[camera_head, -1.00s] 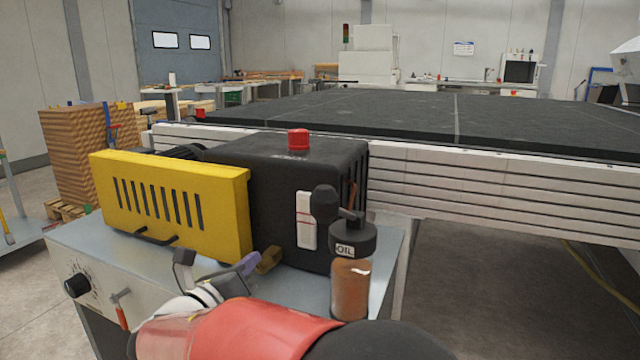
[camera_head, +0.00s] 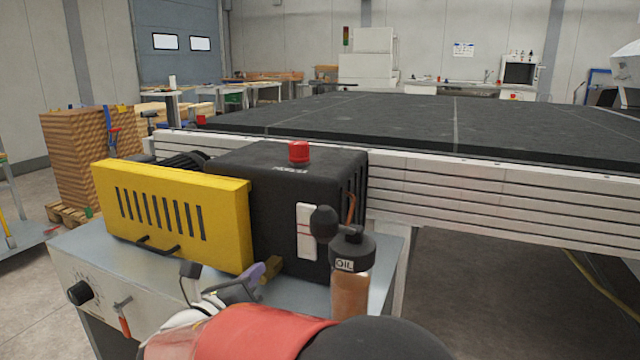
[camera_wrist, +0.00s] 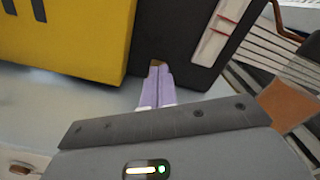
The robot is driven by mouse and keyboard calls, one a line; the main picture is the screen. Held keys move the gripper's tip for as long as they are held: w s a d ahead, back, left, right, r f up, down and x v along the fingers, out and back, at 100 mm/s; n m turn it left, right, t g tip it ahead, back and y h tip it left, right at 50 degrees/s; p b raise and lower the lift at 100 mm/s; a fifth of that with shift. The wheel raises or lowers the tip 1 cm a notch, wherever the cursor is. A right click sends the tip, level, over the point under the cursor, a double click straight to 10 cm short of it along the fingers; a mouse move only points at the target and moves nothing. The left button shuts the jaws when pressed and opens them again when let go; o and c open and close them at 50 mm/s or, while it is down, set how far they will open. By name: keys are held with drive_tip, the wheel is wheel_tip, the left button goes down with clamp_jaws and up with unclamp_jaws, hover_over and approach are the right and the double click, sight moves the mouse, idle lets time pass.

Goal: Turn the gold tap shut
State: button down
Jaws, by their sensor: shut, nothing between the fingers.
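The gold tap (camera_head: 272,266) is a small brownish-gold piece low in front of the black machine housing, close to the steel bench top. Only a small part of it shows. My gripper (camera_head: 260,272) has pale purple fingers, which are shut together with nothing between them. Their tips reach right up to the tap from the lower left. In the wrist view the shut fingers (camera_wrist: 157,75) point at the tap (camera_wrist: 158,63), which peeks out just beyond the tips. I cannot tell whether they touch it. The fingers hide part of the tap.
A yellow slotted guard (camera_head: 172,216) stands left of the tap. The black housing (camera_head: 275,205) with a red button (camera_head: 299,152) rises behind it. An oil bottle (camera_head: 350,285) stands close on the right. A red-handled lever (camera_head: 123,322) is on the bench front.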

drive_tip(key=shift+f, duration=0.15)
drive_tip(key=shift+r+p, duration=0.45)
drive_tip(key=shift+p, duration=0.25)
drive_tip(key=shift+p+v, duration=1)
drive_tip(key=shift+v, duration=2)
